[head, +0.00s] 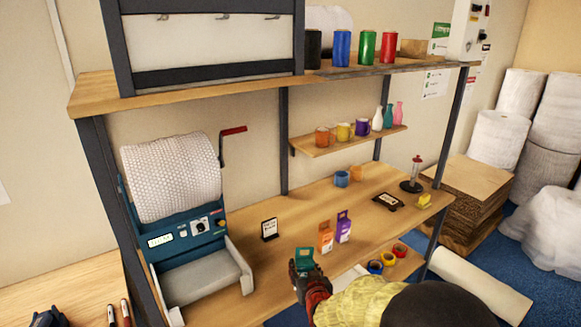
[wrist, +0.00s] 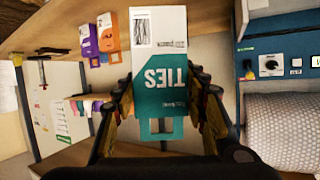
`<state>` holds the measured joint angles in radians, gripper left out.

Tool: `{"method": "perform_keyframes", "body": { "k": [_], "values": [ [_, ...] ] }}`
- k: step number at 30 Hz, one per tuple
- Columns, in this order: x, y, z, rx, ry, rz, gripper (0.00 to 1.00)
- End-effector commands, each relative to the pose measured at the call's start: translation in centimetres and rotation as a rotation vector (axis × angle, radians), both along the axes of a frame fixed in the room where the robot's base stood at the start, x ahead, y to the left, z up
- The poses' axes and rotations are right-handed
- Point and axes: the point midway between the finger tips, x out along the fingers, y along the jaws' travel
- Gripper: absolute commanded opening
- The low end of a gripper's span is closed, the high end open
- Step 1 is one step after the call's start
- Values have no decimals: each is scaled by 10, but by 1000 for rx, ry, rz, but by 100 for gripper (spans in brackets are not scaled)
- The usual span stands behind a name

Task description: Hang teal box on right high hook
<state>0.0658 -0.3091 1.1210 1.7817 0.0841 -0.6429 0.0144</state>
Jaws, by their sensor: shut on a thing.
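The teal box (head: 304,256) shows as a small teal top above my gripper (head: 303,277) in the head view. In the wrist view the teal and white box (wrist: 160,85), marked TIES upside down, sits between the two fingers of my gripper (wrist: 163,100). The fingers are shut on its sides. Its hang tab with a cut-out is at the lower end there. Hooks are on a pale, dark-framed panel at the top of the head view: a left one (head: 163,17), a middle one (head: 222,16) and a right one (head: 273,17). They look empty; the panel's top is cut off.
An orange box (head: 326,237) and a purple box (head: 343,226) stand on the bench near my gripper. A wrap-roll machine (head: 190,240) is to the left. The upper shelf (head: 95,95) juts out below the panel. Mugs and vases stand on a small shelf (head: 350,140).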

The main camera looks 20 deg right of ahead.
Motion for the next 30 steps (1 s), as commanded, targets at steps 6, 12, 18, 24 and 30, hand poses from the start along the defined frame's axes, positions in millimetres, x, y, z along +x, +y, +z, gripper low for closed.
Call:
{"method": "perform_keyframes", "body": {
  "k": [6,12,18,24,30],
  "values": [
    [33,-15,115,26,-17,-33,0],
    [45,-20,190,43,-20,-37,0],
    [51,-20,249,57,-26,-29,0],
    [52,-19,271,63,-23,-22,0],
    [52,-18,289,67,-25,-18,0]
  ]
}}
